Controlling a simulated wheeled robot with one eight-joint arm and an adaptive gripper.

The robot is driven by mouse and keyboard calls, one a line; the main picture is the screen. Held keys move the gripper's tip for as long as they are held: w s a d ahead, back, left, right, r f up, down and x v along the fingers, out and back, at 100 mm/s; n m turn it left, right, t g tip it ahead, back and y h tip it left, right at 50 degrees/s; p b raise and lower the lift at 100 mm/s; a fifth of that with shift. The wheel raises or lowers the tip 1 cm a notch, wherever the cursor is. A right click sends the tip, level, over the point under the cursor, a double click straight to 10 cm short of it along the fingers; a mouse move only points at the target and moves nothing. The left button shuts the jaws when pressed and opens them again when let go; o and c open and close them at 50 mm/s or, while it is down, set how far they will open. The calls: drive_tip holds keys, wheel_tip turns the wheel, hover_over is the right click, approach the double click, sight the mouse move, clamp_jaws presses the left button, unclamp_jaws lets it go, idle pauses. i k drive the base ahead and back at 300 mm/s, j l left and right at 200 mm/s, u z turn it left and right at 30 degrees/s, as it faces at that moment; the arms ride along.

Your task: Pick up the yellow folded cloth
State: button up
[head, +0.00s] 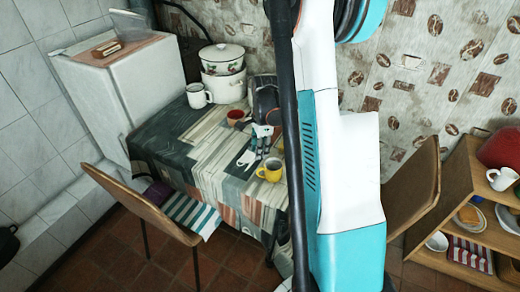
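My white and teal arm fills the middle of the picture and hides part of the table and wall.
The shelf unit (458,172) also holds a red-striped cloth (470,254).

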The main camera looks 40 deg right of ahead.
sight(281, 148)
drive_tip(key=z, duration=1.35)
